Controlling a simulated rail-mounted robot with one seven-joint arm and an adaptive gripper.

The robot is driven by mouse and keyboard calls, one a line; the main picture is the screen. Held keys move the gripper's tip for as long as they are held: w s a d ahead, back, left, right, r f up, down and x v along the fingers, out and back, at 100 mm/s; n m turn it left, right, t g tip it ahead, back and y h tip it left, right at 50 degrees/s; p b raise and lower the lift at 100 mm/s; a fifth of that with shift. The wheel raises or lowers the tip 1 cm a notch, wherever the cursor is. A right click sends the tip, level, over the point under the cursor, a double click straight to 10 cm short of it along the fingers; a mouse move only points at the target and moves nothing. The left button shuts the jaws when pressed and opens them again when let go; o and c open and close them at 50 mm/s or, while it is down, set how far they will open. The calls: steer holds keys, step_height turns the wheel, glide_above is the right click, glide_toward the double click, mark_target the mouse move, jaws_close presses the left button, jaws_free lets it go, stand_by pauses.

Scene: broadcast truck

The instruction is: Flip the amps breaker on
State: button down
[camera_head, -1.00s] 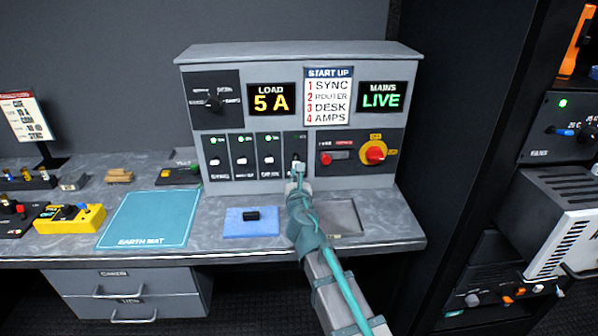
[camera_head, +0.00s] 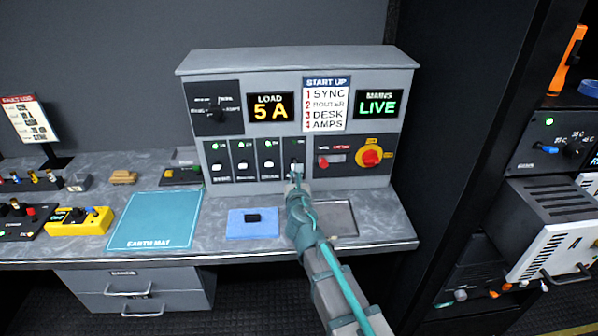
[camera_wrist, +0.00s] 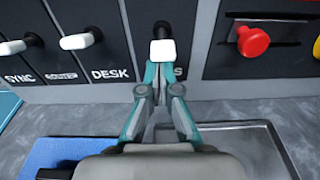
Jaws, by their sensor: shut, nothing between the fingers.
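The amps breaker (camera_head: 296,166) is the rightmost of the breakers on the grey power panel, a black stem with a white tip. In the wrist view its white tip (camera_wrist: 163,50) stands just beyond my fingertips, and its label is mostly hidden by my fingers. My gripper (camera_head: 295,179) is shut and empty, right at or just below the tip; contact cannot be told. The sync breaker (camera_head: 216,163), router breaker (camera_head: 243,163) and desk breaker (camera_head: 269,162) stand to its left with green lamps lit above. I see no clear lit lamp above amps.
Below lie a blue pad (camera_head: 238,229) with a black block and a shallow grey tray (camera_head: 345,221). The load display (camera_head: 270,107) reads 5 A; the mains display (camera_head: 379,104) reads LIVE.

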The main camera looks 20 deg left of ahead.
steer(key=shift+r, duration=0.3)
steer(key=shift+s+r+p, duration=0.1)
steer(key=shift+r+p, duration=0.05)
steer(key=shift+p, duration=0.3)
steer(key=f+b, duration=0.2)
steer(key=f, duration=0.1)
steer(key=s+d+f+b, duration=0.1)
steer(key=b, duration=0.1)
steer(key=shift+s+f, duration=0.1)
steer(key=shift+f, duration=0.1)
steer(key=s+d+r+p, duration=0.2)
steer(key=s+d+r, duration=0.1)
steer(key=s+r, duration=0.3)
steer(key=shift+s+d+r+p, duration=0.3)
steer(key=shift+s+r, duration=0.1)
